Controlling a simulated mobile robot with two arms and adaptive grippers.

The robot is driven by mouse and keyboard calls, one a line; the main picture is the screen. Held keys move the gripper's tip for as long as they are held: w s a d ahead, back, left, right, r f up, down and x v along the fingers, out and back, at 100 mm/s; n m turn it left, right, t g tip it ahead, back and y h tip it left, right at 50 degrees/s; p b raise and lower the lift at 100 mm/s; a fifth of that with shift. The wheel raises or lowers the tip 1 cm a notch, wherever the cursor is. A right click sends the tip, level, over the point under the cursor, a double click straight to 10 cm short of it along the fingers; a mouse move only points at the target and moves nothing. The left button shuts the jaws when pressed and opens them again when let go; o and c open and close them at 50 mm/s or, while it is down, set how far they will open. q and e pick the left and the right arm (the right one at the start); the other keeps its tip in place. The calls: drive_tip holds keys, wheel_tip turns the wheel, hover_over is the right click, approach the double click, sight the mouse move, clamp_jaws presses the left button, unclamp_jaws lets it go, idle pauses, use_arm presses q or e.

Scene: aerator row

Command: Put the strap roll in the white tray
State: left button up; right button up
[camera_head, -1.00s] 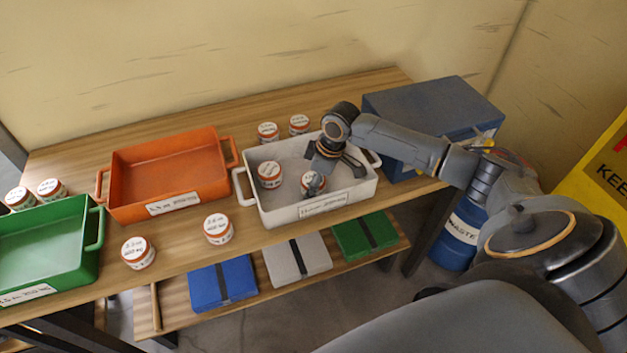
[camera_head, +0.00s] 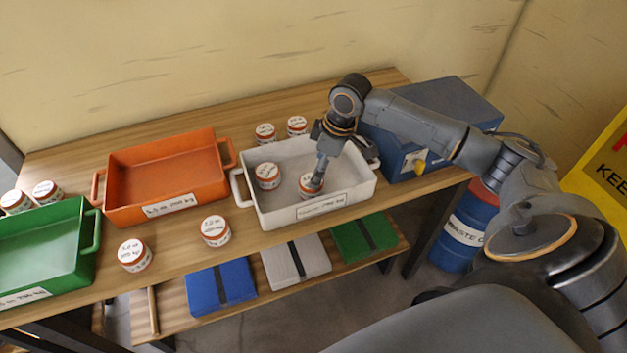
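The white tray (camera_head: 276,217) stands on the wooden table, right of the orange tray. Two short white rolls with orange-red edges and printed tops lie inside it, one at the left (camera_head: 267,176) and one nearer the middle (camera_head: 307,189). My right gripper (camera_head: 318,182) points down into the tray, its fingertips over the right part of the middle roll. The fingers show nearly side-on, so I cannot tell whether they touch or grip it. My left gripper is not in view.
The orange tray (camera_head: 125,215) and green tray (camera_head: 50,280) stand to the left. Loose rolls sit in front (camera_head: 135,254) (camera_head: 216,231) and behind the white tray (camera_head: 297,126). A blue box (camera_head: 450,105) stands close to its right. Coloured flat packs (camera_head: 222,287) lie on the lower shelf.

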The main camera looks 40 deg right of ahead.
drive_tip(key=v, duration=0.5)
drive_tip(key=shift+s+r, duration=0.1)
drive_tip(key=shift+r, duration=0.1)
idle(0.3)
